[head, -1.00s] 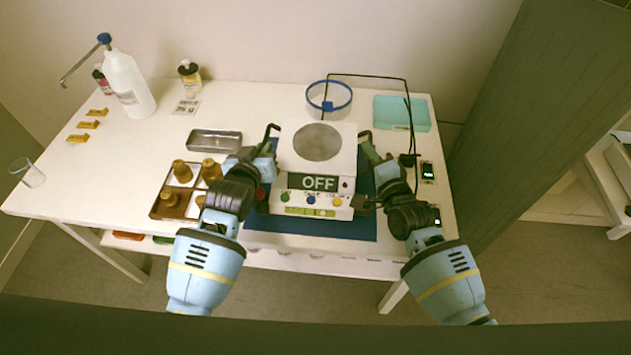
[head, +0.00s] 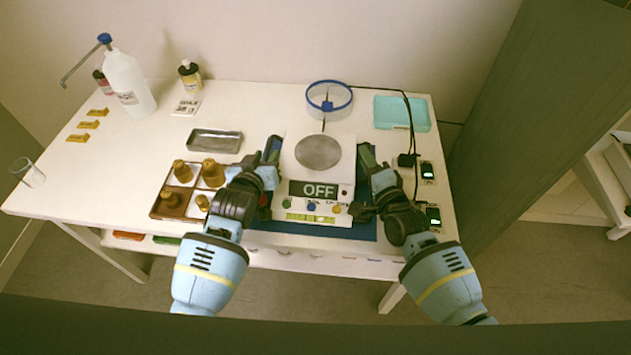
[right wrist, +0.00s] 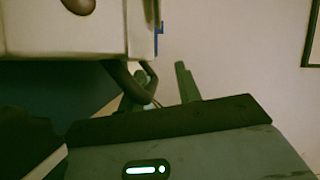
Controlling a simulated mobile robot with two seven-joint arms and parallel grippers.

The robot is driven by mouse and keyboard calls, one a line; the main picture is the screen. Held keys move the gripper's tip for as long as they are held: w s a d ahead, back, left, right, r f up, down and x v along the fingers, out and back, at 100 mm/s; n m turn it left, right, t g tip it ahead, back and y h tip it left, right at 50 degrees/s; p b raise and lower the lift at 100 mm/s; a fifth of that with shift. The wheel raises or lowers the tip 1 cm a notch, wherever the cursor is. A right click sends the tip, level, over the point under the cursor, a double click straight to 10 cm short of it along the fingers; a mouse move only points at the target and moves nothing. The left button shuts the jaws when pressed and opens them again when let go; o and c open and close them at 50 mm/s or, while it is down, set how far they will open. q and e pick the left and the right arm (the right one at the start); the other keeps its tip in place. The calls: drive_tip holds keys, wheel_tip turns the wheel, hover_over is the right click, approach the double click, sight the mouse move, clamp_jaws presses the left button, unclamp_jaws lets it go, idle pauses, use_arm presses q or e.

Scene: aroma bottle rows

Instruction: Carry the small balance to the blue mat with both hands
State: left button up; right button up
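The small balance (head: 308,214), a white box with a round grey pan and an OFF display, stands over the blue mat (head: 300,233). It looks level and at rest, though its underside is hidden. The mat shows in front and at the sides. My left gripper (head: 270,150) is at its left side and looks open around the handle area. My right gripper (head: 367,156) is at its right side. In the right wrist view its fingers (right wrist: 160,88) stand apart, with a dark curved handle (right wrist: 118,80) by the left finger.
A wooden tray with brown bottles (head: 168,214) stands close left of my left gripper. A metal dish (head: 215,141) lies behind it. A blue-rimmed ring (head: 329,97) and a teal tray (head: 402,113) are at the back. A black cable and small lit devices (head: 427,171) lie right.

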use_arm(q)
drive_tip(key=shift+a, duration=0.1)
use_arm(e)
drive_tip(key=shift+d, duration=0.15)
use_arm(q)
drive_tip(key=shift+s+r, duration=0.1)
drive_tip(key=shift+s, duration=0.45)
use_arm(e)
drive_tip(key=shift+w, duration=0.1)
use_arm(q)
drive_tip(key=v, duration=1.1)
drive_tip(key=shift+r, duration=0.1)
use_arm(e)
wheel_tip(320, 180, up, 10)
drive_tip(key=shift+f, duration=0.1)
idle(0.5)
